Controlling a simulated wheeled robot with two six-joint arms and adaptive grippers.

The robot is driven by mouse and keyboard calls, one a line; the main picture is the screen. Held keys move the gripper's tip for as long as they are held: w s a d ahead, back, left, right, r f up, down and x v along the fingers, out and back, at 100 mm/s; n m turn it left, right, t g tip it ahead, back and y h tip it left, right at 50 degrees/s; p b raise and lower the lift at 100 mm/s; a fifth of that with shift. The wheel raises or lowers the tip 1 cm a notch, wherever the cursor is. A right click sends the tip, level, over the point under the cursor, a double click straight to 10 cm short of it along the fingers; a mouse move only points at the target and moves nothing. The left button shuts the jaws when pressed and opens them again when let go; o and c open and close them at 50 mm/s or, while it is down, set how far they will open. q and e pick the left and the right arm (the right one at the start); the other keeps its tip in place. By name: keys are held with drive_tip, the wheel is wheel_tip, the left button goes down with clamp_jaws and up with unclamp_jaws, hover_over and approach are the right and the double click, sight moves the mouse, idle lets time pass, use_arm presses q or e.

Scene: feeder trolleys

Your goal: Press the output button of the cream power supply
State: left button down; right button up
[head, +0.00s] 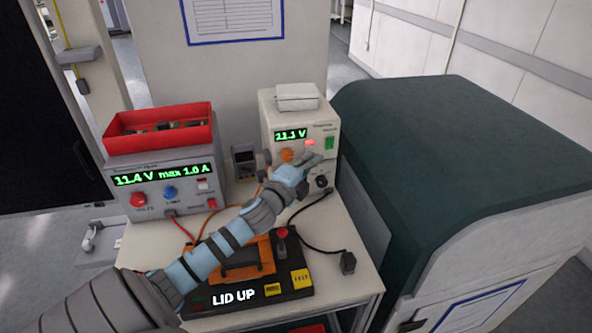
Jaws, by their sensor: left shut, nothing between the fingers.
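The cream power supply (267,118) stands at the back right of the table. Its green display (290,135) reads 11.1 V. On its front are a lit red button (310,142), a green switch (329,143) and an orange knob (287,155); the small labels are too blurred to read. My left gripper (314,158) is shut and empty, in front of this panel just below the red button. I cannot tell whether it touches the panel. It hides part of the lower panel. My right gripper is not in view.
A grey power supply (150,200) reading 11.4 V max 1.0 A stands left, with a red bin (157,141) on top. A meter (244,162), cables and a black case (290,262) marked LID UP share the table. A big dark green cabinet (430,140) stands close right.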

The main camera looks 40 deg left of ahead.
use_arm(q)
drive_tip(key=s+d+b, duration=0.1)
drive_tip(key=s+d, duration=0.3)
drive_tip(key=s, duration=0.7)
drive_tip(key=shift+s+r, duration=0.25)
drive_tip(key=shift+r, duration=0.1)
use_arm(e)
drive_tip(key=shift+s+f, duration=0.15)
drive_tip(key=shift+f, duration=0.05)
use_arm(q)
drive_tip(key=shift+a, duration=0.1)
wheel_tip(320, 180, up, 7)
drive_tip(key=p, duration=0.7)
drive_tip(key=shift+p, duration=0.3)
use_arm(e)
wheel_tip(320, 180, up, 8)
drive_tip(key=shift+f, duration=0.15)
use_arm(q)
drive_tip(key=shift+f, duration=0.1)
